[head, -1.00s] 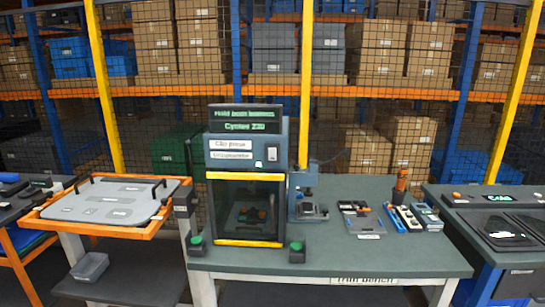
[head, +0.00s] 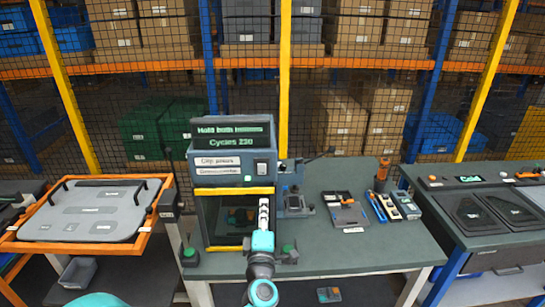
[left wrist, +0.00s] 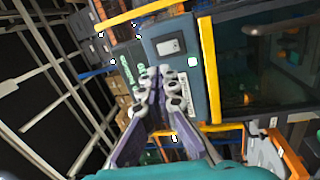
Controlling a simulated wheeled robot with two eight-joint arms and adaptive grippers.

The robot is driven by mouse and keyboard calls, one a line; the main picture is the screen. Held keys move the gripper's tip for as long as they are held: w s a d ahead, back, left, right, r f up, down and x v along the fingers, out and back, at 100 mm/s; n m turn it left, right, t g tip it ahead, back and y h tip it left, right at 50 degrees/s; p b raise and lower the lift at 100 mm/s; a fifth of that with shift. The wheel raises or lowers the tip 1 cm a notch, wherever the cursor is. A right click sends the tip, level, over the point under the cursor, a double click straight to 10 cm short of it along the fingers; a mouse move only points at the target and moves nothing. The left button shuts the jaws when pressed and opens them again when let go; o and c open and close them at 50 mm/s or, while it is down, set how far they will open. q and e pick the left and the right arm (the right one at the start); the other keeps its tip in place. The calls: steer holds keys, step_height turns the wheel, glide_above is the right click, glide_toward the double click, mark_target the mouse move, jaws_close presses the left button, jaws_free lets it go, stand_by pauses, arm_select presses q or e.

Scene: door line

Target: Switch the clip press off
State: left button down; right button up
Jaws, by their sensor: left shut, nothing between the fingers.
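The clip press (head: 233,160) is a grey-blue cabinet on the green bench, with a yellow-edged window and a display reading "Cycles 230". Its white switch (head: 262,167) is at the right of the label panel; it also shows on the grey face in the left wrist view (left wrist: 171,46). I cannot tell which way the switch is set. My right gripper is not in view.
Green buttons (head: 189,253) stand at the bench front, one partly behind my left arm. Tools and a tray (head: 347,213) lie to the right. An orange-framed table (head: 85,212) is at left, a dark console (head: 490,212) at right. Yellow posts and mesh stand behind.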

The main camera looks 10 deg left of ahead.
mark_target(260, 166)
arm_select(q)
steer(key=shift+w+a+f+n+y, duration=0.15)
steer(key=shift+w+a+n+y, duration=0.15)
steer(key=shift+n+y, duration=0.35)
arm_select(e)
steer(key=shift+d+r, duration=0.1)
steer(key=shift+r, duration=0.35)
arm_select(q)
steer(key=x, duration=1.3)
steer(key=shift+w+a+f, duration=0.15)
steer(key=shift+w, duration=0.3)
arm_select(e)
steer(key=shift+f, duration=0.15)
arm_select(q)
steer(key=shift+w+a+r, duration=0.1)
steer(key=shift+w+r, duration=0.15)
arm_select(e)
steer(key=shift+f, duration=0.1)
